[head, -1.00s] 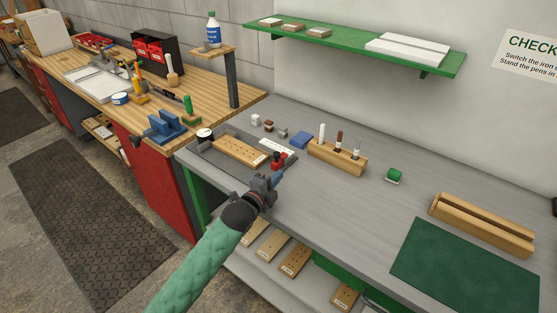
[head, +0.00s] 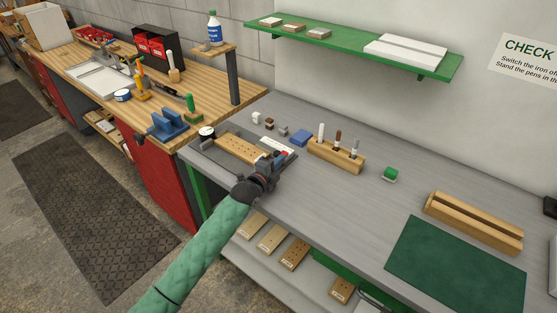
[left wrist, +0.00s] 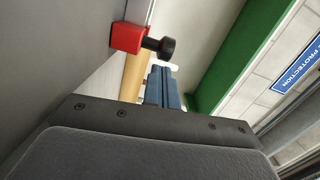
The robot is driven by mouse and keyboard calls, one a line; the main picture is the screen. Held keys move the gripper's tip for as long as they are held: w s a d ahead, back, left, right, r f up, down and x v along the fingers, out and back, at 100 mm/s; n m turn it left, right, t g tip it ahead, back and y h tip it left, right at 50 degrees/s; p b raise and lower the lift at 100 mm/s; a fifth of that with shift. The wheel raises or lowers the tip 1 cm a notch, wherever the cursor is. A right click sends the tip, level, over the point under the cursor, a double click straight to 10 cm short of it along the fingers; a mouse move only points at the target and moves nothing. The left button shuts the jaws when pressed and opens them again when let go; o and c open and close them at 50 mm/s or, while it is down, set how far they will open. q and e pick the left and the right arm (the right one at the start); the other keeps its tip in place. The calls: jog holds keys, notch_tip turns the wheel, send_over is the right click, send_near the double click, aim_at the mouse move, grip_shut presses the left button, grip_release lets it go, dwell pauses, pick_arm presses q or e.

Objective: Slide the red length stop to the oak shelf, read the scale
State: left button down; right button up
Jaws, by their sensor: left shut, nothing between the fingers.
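The red length stop (left wrist: 126,38) has a black knob (left wrist: 161,47) and shows in the left wrist view, on a grey surface. In the head view it is hidden behind my left gripper. The wooden board with a row of holes (head: 240,149), probably the oak shelf, lies in the dark fixture on the grey bench. My left gripper (head: 277,160) is shut and empty over the right end of that fixture. Its blue fingertips (left wrist: 161,75) are beside the knob; contact cannot be told. A white marked strip (head: 278,147) lies behind the board; its marks are too small to read.
A wooden pen block (head: 336,155), a blue block (head: 301,138) and a green item (head: 390,174) stand nearby. A green mat (head: 458,264) and slotted wooden holder (head: 473,222) are at right. Bare bench lies between. Several boards lie on the lower shelf.

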pick_arm(q)
jog(key=shift+a, duration=0.1)
pick_arm(e)
jog(key=shift+f, duration=0.1)
